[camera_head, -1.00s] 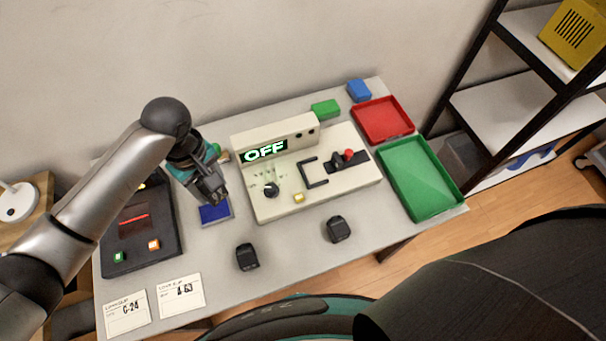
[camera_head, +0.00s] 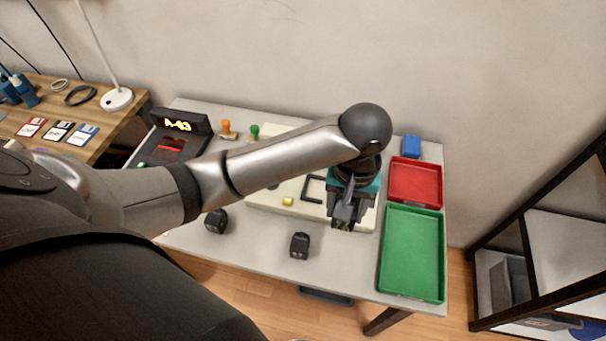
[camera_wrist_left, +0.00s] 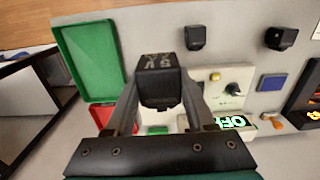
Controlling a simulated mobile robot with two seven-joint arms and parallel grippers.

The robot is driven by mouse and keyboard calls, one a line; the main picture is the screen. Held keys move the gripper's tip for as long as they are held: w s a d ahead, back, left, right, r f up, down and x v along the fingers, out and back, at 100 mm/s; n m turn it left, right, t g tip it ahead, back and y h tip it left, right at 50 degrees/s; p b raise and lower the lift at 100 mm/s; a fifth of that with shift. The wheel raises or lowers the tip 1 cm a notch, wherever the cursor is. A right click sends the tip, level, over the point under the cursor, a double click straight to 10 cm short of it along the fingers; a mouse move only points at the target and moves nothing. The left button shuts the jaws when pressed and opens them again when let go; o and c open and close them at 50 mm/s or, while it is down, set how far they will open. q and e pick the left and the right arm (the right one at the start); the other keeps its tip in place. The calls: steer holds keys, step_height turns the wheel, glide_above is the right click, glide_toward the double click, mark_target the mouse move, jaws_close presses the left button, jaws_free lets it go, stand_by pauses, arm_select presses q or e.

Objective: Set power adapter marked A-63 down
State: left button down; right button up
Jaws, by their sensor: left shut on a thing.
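A black power adapter (camera_wrist_left: 160,78) is between the fingers of my left gripper (camera_head: 343,220) in the left wrist view. Pale marking shows on its face, too unclear to read. In the head view the gripper hangs over the right end of the cream console (camera_head: 268,196), left of the trays, and largely hides what it holds. Two other black adapters stand on the table, one at the left (camera_head: 216,221) and one nearer the middle (camera_head: 299,245). A black scanner's display (camera_head: 178,125) reads A-63. My right gripper is not in view.
A green tray (camera_head: 412,262) lies right of the gripper, with a red tray (camera_head: 415,182) behind it. Both look empty. A blue block (camera_head: 411,146) sits behind the red tray. The table front (camera_head: 335,272) beside the green tray is clear. A dark shelf (camera_head: 535,262) stands at right.

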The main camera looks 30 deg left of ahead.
arm_select(q)
steer(key=shift+s+d+f, duration=0.1)
steer(key=shift+d+f, duration=0.3)
steer(key=shift+f, duration=0.1)
steer(key=b, duration=0.4)
glide_above(336, 257)
step_height(336, 257, down, 14)
steer(key=shift+r, duration=0.1)
steer(key=shift+f, duration=0.6)
steer(key=shift+f+b, duration=0.85)
steer(key=shift+f, duration=1.1)
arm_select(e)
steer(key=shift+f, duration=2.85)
arm_select(q)
steer(key=shift+f, duration=0.1)
steer(key=shift+c, duration=1.2)
jaws_free()
step_height(336, 257, up, 12)
steer(key=p, duration=0.3)
steer(key=shift+p, duration=0.3)
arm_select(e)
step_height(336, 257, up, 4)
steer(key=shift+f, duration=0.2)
